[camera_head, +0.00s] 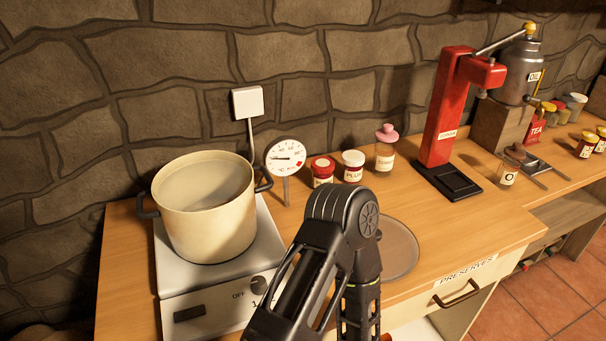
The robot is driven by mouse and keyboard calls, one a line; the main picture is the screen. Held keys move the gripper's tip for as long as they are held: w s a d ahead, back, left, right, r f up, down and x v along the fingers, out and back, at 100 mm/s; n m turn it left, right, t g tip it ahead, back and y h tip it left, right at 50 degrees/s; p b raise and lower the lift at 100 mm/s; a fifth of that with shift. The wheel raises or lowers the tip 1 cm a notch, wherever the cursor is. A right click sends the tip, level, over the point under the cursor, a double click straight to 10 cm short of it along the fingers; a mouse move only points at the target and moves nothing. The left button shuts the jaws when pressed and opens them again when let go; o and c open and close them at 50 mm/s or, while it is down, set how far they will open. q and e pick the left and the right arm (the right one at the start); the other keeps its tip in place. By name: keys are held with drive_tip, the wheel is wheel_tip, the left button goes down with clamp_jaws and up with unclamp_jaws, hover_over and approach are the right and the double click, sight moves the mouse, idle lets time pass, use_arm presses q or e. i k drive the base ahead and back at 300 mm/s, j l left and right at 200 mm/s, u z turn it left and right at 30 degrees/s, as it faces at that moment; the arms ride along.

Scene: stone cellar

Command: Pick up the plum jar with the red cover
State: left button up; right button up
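A small jar with a red cover (322,167) stands at the back of the wooden counter, just right of the round dial. Its pale label carries a red mark, and I cannot read a word on it. Right beside it stands a jar with a white cover (353,166), whose label seems to read PLUM. A third jar with a pink knobbed cover (385,149) stands further right. One of my arms rises from the bottom middle, its joint in front of and below the jars. Neither gripper shows in the picture.
A large cream pot (206,212) sits on a white hotplate (222,303) at left. A dial thermometer (285,158) stands beside it. A round grey plate (400,251) lies partly behind my arm. A red press (451,115) stands right; a PRESERVES drawer (466,272) is in front.

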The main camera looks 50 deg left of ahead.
sight(322, 168)
drive_tip(key=i+l+u, duration=0.1)
drive_tip(key=u, duration=0.35)
drive_tip(key=l+u, duration=0.1)
drive_tip(key=u, duration=0.35)
drive_tip(key=i+l+u, duration=0.1)
drive_tip(key=u, duration=0.3)
drive_tip(key=l+u, duration=0.2)
drive_tip(key=u, duration=0.25)
drive_tip(key=i+l, duration=0.1)
drive_tip(key=l, duration=0.5)
drive_tip(key=i+l, duration=0.1)
drive_tip(key=l, duration=0.5)
drive_tip(key=i+l, duration=0.1)
drive_tip(key=l, duration=0.5)
drive_tip(key=k+z, duration=0.05)
